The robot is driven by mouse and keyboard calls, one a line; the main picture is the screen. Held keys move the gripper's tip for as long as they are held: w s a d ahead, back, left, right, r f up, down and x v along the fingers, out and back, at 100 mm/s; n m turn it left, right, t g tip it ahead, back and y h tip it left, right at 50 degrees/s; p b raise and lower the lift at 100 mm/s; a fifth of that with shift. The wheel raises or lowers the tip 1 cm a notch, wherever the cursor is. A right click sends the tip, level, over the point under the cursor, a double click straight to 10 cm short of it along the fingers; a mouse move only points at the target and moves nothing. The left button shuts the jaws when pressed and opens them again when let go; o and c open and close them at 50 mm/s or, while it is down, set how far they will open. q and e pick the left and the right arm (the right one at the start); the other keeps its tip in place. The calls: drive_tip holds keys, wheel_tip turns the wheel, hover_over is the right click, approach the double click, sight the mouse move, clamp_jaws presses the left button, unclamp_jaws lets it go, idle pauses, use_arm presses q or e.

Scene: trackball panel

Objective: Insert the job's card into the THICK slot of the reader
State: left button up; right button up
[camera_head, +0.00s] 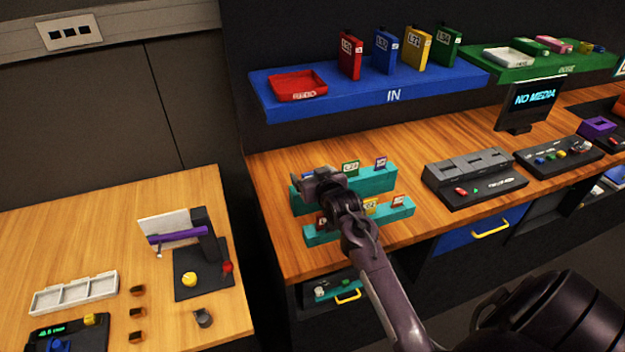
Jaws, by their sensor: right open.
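Several small coloured cards stand in two teal racks on the wooden bench. The back rack (372,180) holds a green card (350,167), a purple card (380,162) and a blue card (308,176). The front rack (345,230) holds a red card (321,221), a yellow card (371,206) and an orange card (398,200). I cannot tell which is the job's card. My right gripper (313,187) is open over the racks' left end, partly hiding it. The grey reader (470,165) with slots on top stands to the right. My left gripper is out of view.
A screen reading NO MEDIA (531,97) stands behind the reader. A blue IN shelf (430,88) holds a red tray (297,85) and upright cases. A second control box (558,155) is right of the reader. A separate table (120,240) is at left.

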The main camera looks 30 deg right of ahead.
drive_tip(key=c, duration=1.1)
drive_tip(key=shift+r, duration=0.1)
